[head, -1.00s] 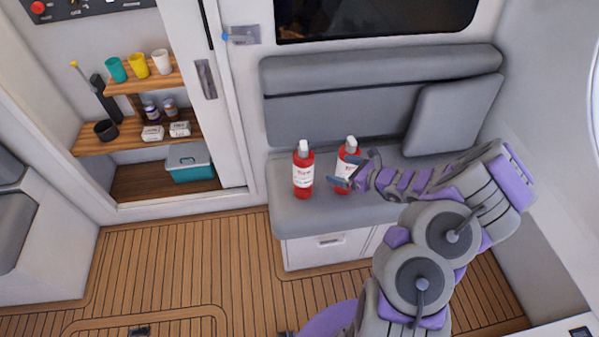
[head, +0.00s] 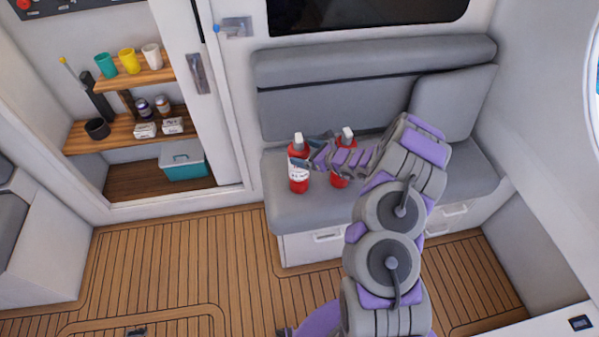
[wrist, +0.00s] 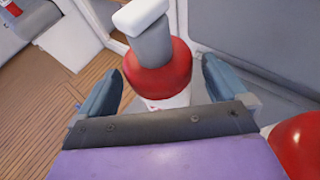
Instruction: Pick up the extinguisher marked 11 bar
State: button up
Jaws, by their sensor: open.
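Two red extinguishers with white labels and white tops stand upright on the grey bench seat. The left extinguisher (head: 299,178) is at my gripper (head: 302,158); in the wrist view this extinguisher (wrist: 158,76) stands between the two open blue-grey fingers of my gripper (wrist: 160,85). I cannot see whether the fingers touch it. The right extinguisher (head: 339,181) is partly hidden behind my arm, and its red side (wrist: 303,148) shows at the lower right of the wrist view. The label print is too small to read, so I cannot tell which is marked 11 bar.
The grey bench (head: 290,212) has a backrest behind the extinguishers and a cushion (head: 455,105) at right. Shelves at left hold cups, jars and small boxes, with a teal bin (head: 184,162) below. The wooden floor (head: 180,262) in front is clear.

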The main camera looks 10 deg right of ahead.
jog(key=x, duration=0.3)
jog(key=shift+w+a+f, duration=0.1)
jog(key=shift+a+f, duration=0.1)
jog(key=shift+a, duration=0.1)
jog(key=shift+d, duration=0.15)
jog(key=c, duration=1.8)
jog(key=shift+r, duration=0.1)
jog(key=shift+c, duration=0.2)
